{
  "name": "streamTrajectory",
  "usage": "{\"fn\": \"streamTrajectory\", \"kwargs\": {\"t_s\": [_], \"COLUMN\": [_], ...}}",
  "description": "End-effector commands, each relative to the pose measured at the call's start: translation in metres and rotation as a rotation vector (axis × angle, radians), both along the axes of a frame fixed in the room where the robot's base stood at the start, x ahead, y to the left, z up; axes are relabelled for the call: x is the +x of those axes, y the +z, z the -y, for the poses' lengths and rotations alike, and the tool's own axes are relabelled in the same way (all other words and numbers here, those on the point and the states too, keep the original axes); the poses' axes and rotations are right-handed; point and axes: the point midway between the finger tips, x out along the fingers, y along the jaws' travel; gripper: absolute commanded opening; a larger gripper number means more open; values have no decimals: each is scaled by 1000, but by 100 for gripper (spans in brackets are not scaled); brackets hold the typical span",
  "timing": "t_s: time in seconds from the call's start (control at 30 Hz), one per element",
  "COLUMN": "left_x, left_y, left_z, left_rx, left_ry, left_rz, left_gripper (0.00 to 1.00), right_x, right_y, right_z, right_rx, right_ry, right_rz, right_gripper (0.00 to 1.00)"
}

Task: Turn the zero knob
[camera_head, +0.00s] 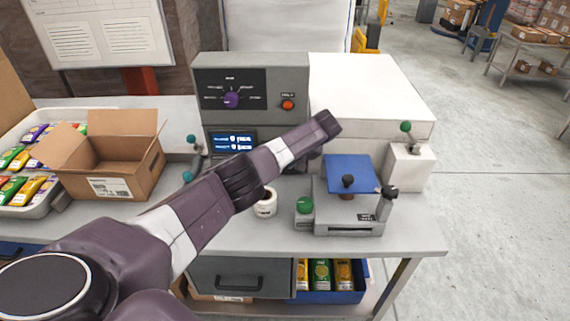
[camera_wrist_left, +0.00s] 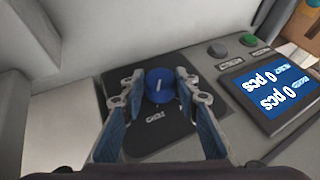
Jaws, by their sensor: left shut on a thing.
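The zero knob (camera_wrist_left: 160,86) is round and blue with a white pointer line, on a dark panel in the left wrist view. Its label is too blurred to read surely. My left gripper (camera_wrist_left: 161,92) has one blue-padded finger on each side of the knob and is shut on it. In the head view my left arm reaches across the bench to the weigher (camera_head: 208,73). The arm hides the knob there, and the left gripper does not show clearly. My right gripper is not in view.
A display (camera_wrist_left: 272,92) reading 0 pcs and a green button (camera_wrist_left: 249,40) lie right of the knob.

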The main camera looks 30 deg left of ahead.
Motion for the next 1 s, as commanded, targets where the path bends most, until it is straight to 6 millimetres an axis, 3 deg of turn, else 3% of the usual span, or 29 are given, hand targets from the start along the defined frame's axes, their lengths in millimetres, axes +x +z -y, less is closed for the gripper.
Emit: {"fn": "streamTrajectory", "kwargs": {"t_s": [0.43, 0.47, 0.6, 1.0], "left_x": [-2, -2, -1, 0], "left_y": [-2, -2, -2, 4], "left_z": [0, 0, 0, 3], "left_rx": [6, 6, 6, 6], "left_ry": [2, 2, 1, -1], "left_rz": [-11, -11, -9, -4], "left_gripper": [5, 32, 47, 47], "right_x": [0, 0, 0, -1], "right_y": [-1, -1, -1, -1], "right_z": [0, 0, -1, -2], "right_rx": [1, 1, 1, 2], "right_ry": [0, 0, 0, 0], "right_rz": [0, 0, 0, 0], "right_gripper": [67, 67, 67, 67]}}
